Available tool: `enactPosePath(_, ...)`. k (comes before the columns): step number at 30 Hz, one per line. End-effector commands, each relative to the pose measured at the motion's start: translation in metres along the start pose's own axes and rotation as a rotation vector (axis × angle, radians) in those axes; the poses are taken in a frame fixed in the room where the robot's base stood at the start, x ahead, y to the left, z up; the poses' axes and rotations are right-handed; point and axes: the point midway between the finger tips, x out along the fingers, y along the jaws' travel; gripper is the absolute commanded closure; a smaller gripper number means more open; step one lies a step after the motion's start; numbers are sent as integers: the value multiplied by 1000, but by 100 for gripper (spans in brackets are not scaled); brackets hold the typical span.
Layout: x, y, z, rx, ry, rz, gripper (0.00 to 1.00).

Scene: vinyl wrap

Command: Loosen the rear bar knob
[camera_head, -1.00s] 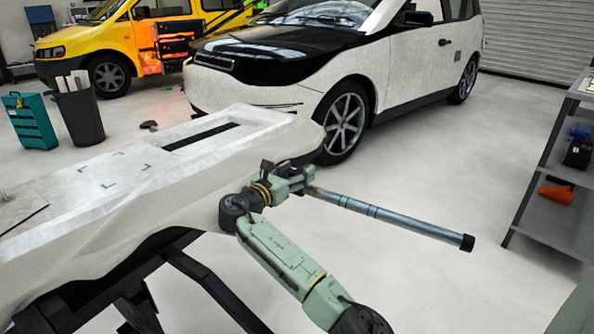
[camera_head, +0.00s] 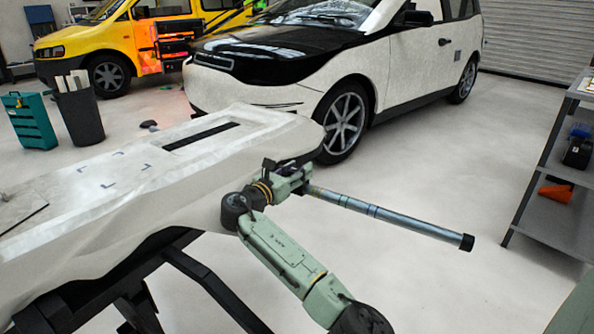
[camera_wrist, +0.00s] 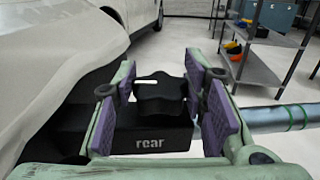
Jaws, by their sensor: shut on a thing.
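The rear bar knob (camera_wrist: 160,98) is a black lobed knob on a black block marked "rear" (camera_wrist: 150,141) in the wrist view. My gripper (camera_wrist: 165,95) has its two purple-padded fingers on either side of the knob and is shut on it. In the head view my gripper (camera_head: 290,180) is at the right end of the white-covered bench, and the knob is hidden there. A long grey-blue bar (camera_head: 390,215) with a black end cap sticks out to the right from beside the gripper. It also shows at the right in the wrist view (camera_wrist: 275,118).
The white-covered bench (camera_head: 110,205) fills the left, with dark legs below. A grey shelf (camera_head: 550,175) with an orange item stands at the right. A white car (camera_head: 410,60), a yellow van (camera_head: 75,45), a teal case (camera_head: 30,120) and a dark bin (camera_head: 80,115) stand behind. Floor right of the bench is clear.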

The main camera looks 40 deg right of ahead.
Motion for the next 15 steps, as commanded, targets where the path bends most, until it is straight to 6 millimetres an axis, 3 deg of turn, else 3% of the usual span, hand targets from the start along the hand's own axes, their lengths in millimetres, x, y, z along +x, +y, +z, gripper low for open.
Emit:
enactPosePath(3,0,0,0,0,0,-1,89)
enactPosePath(15,0,-2,1,1,2,76,89)
